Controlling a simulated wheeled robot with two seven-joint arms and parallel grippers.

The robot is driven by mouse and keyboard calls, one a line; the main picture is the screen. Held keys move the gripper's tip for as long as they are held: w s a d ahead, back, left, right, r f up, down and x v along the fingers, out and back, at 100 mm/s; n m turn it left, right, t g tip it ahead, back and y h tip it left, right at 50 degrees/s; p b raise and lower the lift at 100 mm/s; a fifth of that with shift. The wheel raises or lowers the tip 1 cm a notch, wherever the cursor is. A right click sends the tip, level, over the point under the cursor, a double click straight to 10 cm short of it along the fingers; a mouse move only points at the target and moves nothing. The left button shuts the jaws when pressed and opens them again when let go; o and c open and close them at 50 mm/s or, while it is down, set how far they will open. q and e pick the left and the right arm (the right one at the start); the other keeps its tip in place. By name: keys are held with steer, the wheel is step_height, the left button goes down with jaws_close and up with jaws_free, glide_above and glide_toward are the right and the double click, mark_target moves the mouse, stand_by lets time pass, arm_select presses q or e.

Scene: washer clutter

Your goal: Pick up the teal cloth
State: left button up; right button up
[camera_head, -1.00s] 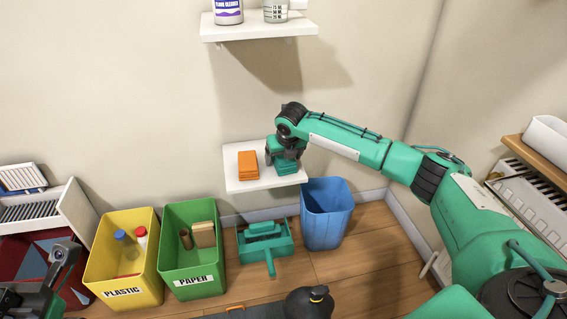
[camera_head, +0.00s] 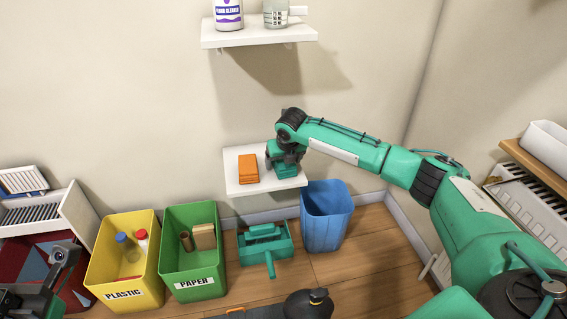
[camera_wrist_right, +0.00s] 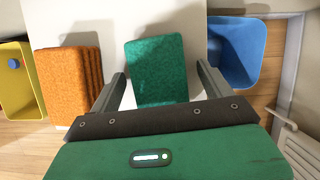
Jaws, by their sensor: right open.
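The teal cloth (camera_wrist_right: 156,70) lies folded on the white lower shelf, in the middle of the right wrist view. In the head view my right gripper (camera_head: 284,165) is over the right part of this shelf (camera_head: 238,183) and hides most of the cloth. In the right wrist view the two fingers of my right gripper (camera_wrist_right: 160,85) stand apart, one on each side of the cloth. I cannot tell whether they touch it. My left gripper (camera_head: 62,258) shows only in part at the lower left edge of the head view.
A stack of orange cloths (camera_head: 248,168) lies on the shelf left of the teal cloth. Below are a blue bin (camera_head: 326,215), a teal dustpan (camera_head: 264,245), a green paper bin (camera_head: 192,262) and a yellow plastic bin (camera_head: 122,270). An upper shelf (camera_head: 258,36) holds bottles.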

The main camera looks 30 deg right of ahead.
steer(key=shift+f+p, duration=0.1)
steer(key=shift+p, duration=0.2)
stand_by(0.4)
steer(key=c, duration=1.1)
steer(key=shift+o, duration=0.2)
